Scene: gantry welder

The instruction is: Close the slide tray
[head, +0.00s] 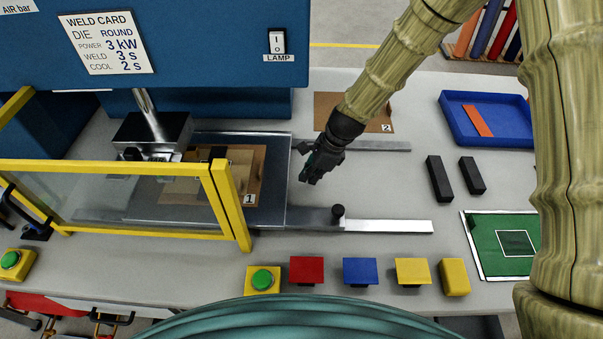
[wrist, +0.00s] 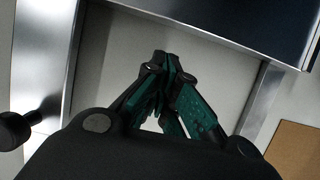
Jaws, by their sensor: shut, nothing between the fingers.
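The slide tray (head: 275,205) is a grey metal plate on two rails, at the left under the welder. A brown board (head: 230,205) marked 1 lies on it, partly behind the clear yellow-framed guard. A black knob (head: 338,211) stands by the tray's front right corner; it also shows at the left edge of the wrist view (wrist: 14,128). My gripper (head: 308,178) is shut and empty, just right of the tray's right edge, between the rails. In the wrist view my gripper (wrist: 160,60) points toward the tray's edge (wrist: 225,20); I cannot tell whether they touch.
The front rail (head: 395,226) and back rail (head: 380,146) run right across the bench. The yellow guard frame (head: 229,205) stands left. A brown board (head: 350,110) marked 2, a blue tray (head: 490,120), black blocks (head: 440,179) and coloured blocks (head: 307,270) lie around. The bench between the rails is clear.

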